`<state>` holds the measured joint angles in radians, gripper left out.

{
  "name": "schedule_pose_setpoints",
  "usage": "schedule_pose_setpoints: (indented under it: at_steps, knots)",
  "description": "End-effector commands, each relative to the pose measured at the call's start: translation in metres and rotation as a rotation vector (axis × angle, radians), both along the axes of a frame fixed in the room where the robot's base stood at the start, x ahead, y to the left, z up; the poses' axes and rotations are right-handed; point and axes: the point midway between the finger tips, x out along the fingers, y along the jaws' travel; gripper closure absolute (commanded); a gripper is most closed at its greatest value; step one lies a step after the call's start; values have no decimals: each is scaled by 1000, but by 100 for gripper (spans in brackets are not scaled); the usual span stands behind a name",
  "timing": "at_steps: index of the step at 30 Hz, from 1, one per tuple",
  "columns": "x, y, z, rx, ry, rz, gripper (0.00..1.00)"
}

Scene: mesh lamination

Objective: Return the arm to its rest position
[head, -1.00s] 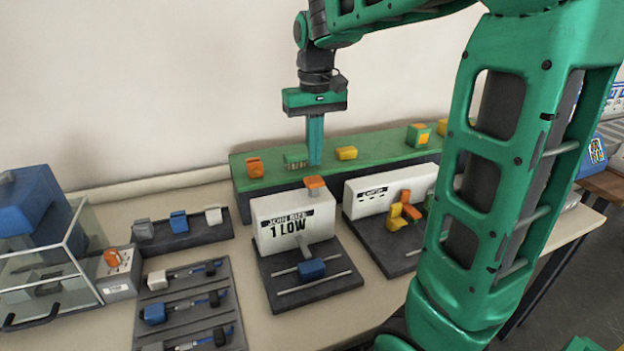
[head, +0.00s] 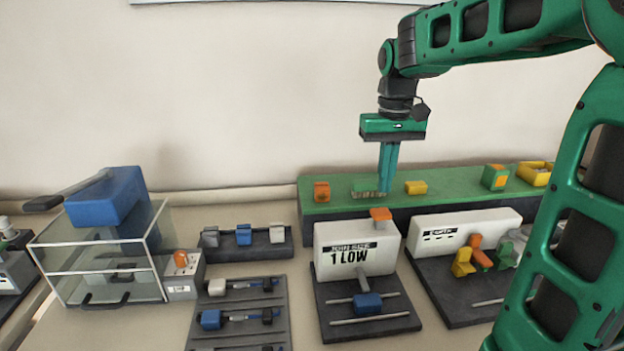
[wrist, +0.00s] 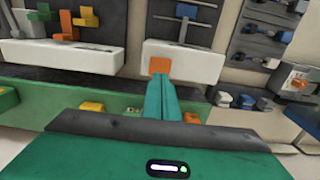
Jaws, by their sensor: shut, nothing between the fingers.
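My gripper (head: 386,190) is green with two long fingers pressed together, empty. In the head view it points down in front of the green shelf (head: 450,181) at the back of the table, and its tips overlap a small green block on the shelf. In the wrist view the shut fingers (wrist: 162,85) reach toward the orange block (wrist: 160,64) on the white box marked "1 LOW" (head: 340,262). I cannot tell how far the tips are from the shelf. My green arm fills the right side of the head view.
A glass case with a blue press (head: 108,198) stands at the left. A dark rack (head: 270,245) and a tool board (head: 281,305) lie beside it. A second white box (head: 465,226) with coloured blocks stands at the right. The wall above is clear.

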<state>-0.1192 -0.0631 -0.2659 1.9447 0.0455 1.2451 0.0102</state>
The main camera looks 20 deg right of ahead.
Motion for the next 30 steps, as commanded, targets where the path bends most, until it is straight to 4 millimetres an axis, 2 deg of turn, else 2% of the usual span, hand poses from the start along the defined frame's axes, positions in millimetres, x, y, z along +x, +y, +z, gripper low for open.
schedule_pose_setpoints:
  at_steps: [4, 7, 11, 15, 21, 25, 30]
  knots:
    - [-5, -3, -1, 1, 0, -8, 100]
    - [-24, -11, -6, 6, 0, -37, 100]
    - [-68, -26, -21, 14, 0, -104, 100]
    - [-124, -39, -43, 19, -1, -186, 100]
    - [-198, -45, -79, 18, 3, -286, 100]
    - [-231, -44, -97, 13, 5, -331, 100]
    - [-249, -43, -108, 9, 6, -355, 100]
